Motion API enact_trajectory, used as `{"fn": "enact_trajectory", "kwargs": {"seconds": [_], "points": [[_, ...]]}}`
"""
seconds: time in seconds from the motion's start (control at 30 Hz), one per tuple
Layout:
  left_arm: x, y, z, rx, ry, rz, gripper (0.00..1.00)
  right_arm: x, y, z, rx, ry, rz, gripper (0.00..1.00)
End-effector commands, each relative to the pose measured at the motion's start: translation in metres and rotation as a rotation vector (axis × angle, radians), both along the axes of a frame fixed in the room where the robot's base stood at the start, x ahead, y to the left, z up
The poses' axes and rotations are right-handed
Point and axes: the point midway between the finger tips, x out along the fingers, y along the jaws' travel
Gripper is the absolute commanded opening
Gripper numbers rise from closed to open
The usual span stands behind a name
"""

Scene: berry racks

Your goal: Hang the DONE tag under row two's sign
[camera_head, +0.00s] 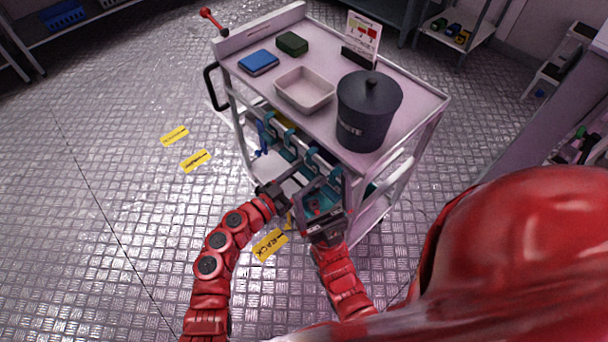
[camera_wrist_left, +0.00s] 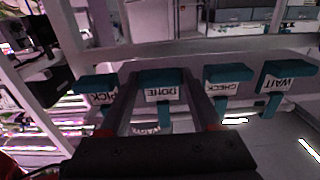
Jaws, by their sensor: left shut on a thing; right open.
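The DONE tag (camera_wrist_left: 164,94) is a teal piece with a white label, read upside down in the left wrist view. It is in line with the PICK tag (camera_wrist_left: 98,90), CHECK tag (camera_wrist_left: 229,80) and WAIT tag (camera_wrist_left: 290,76) at a rail of the cart. My left gripper (camera_head: 284,190) is shut on the DONE tag, one finger on each side. I cannot tell whether the tag is clear of its hook. My right gripper (camera_head: 321,208) is open at the cart's near end, right of the left one. No row two sign can be made out.
The cart (camera_head: 330,38) carries a dark lidded pot (camera_head: 368,112), a pale tray (camera_head: 304,90), a blue box (camera_head: 258,62), a green box (camera_head: 292,43) and a card stand (camera_head: 362,38). Yellow floor labels (camera_head: 270,245) lie nearby.

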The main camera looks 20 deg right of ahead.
Motion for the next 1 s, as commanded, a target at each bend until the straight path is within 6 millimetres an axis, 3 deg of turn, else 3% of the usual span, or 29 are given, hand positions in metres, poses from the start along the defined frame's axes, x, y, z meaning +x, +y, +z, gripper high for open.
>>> {"fn": "enact_trajectory", "kwargs": {"seconds": [0.03,0.1,0.13,1.0], "points": [[0.000,0.000,0.000,0.000,0.000,0.000,0.29,0.000,0.000,0.000,0.000,0.000,0.000,1.00],[0.000,0.000,0.000,0.000,0.000,0.000,0.17,0.000,0.000,0.000,0.000,0.000,0.000,1.00],[0.000,0.000,0.000,0.000,0.000,0.000,0.16,0.000,0.000,0.000,0.000,0.000,0.000,1.00],[0.000,0.000,0.020,-0.001,0.000,0.000,0.15,0.000,0.000,0.026,0.000,0.000,0.000,1.00]]}}
